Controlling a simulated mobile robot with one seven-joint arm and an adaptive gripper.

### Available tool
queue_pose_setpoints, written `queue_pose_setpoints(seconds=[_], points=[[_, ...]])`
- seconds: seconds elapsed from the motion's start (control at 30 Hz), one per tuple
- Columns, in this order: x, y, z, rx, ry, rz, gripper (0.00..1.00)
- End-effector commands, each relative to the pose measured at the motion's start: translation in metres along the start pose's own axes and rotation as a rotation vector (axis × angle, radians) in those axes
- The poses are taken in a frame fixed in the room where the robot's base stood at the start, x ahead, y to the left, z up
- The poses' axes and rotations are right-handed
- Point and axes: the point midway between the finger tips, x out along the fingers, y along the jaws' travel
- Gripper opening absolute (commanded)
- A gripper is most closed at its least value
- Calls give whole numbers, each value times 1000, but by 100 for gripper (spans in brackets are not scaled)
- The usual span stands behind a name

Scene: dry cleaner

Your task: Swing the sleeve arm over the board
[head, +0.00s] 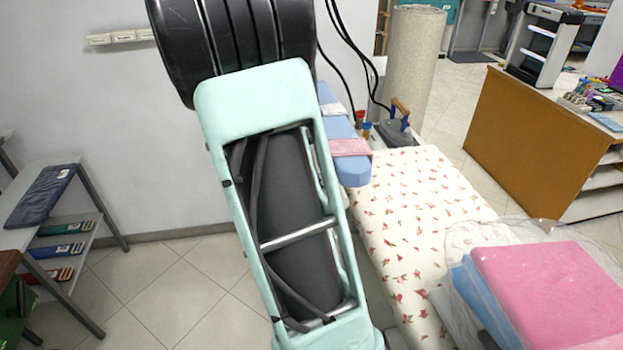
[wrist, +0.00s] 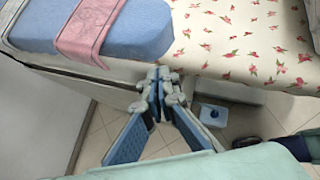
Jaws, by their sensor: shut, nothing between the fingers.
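The sleeve arm (head: 355,173) is a narrow blue padded board with a rounded end, at the left edge of the board in the head view. A pink cloth (head: 350,147) lies across it. The board (head: 420,220) has a cream cover with red flowers. In the wrist view the sleeve arm (wrist: 150,30) is at the upper left, and the flowered board (wrist: 245,35) is to its right. My gripper (wrist: 162,78) is shut and empty, near the pale edge below the sleeve arm in that view; I cannot tell whether it touches. My arm hides the gripper in the head view.
Folded pink and blue cloths (head: 545,285) lie at the board's near right. An iron (head: 402,130) stands at its far end, by a tall patterned roll (head: 415,60). A wooden counter (head: 530,140) is at right, a shelf (head: 65,230) at left. Tiled floor between shelf and arm is clear.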

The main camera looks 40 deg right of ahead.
Motion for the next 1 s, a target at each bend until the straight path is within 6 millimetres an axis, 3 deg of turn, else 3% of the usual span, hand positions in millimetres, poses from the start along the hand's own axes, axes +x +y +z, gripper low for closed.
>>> queue_pose_setpoints(seconds=[0.2, 0.77, 1.0], points=[[17, 0, 19, 3, -1, 0, 0], [23, -1, 23, 0, -1, 5, 0], [42, -13, 40, -24, -3, 38, 0]])
